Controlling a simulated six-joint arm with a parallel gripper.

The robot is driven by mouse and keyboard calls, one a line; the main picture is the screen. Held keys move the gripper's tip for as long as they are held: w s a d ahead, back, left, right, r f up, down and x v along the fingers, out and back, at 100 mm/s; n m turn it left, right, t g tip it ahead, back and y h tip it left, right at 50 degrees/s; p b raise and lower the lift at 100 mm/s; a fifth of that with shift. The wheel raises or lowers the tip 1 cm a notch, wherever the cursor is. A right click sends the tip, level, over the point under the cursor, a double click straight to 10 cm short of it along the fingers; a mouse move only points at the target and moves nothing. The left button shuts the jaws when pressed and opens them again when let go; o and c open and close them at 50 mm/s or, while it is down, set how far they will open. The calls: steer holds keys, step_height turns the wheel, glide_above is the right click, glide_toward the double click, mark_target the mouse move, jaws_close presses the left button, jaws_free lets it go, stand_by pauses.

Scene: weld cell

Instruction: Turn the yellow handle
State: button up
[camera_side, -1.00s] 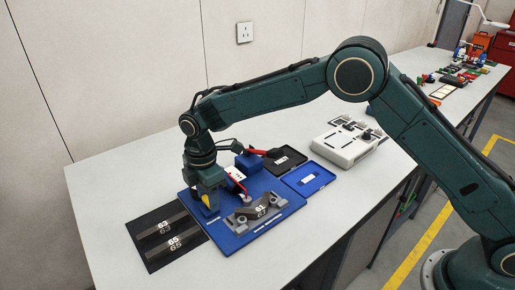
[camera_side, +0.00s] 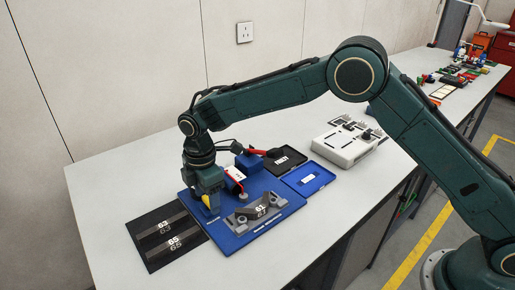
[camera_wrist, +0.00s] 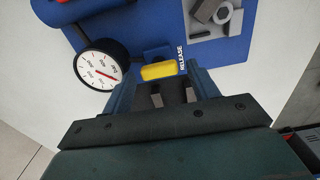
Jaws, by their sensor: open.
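The yellow handle (camera_wrist: 159,71) shows in the wrist view beside the printed word RELEASE on the blue fixture plate (camera_wrist: 225,50). My gripper (camera_wrist: 160,88) is open, with one finger on each side of the handle in that view. I cannot tell whether either finger touches it. In the side view, a bit of the yellow handle (camera_side: 207,201) shows at the lower end of my gripper (camera_side: 208,196), low over the blue plate (camera_side: 262,226). The gripper hides the rest of it there.
A round dial gauge (camera_wrist: 103,68) with a red needle stands close to my left finger. A grey clamped part (camera_side: 258,210) marked 61 sits on the plate. A black mat (camera_side: 165,240) with numbered strips lies left, and trays (camera_side: 308,179) and a white box (camera_side: 350,143) lie right.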

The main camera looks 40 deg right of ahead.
steer(key=shift+d+f+m, duration=0.15)
steer(key=shift+d+m, duration=0.1)
steer(key=shift+m, duration=0.05)
steer(key=m, duration=0.3)
steer(key=shift+w+m, duration=0.1)
steer(key=shift+m, duration=0.2)
steer(key=m, duration=1)
steer(key=shift+a, duration=0.1)
steer(key=m, duration=0.3)
steer(key=shift+r+m, duration=0.3)
step_height(320, 180, up, 13)
steer(key=s+d+r+t, duration=0.2)
steer(key=s+d+r, duration=0.8)
steer(key=d, duration=0.3)
steer(key=shift+d+r+y, duration=0.2)
steer(key=shift+r+y, duration=0.1)
steer(key=shift+r, duration=0.55)
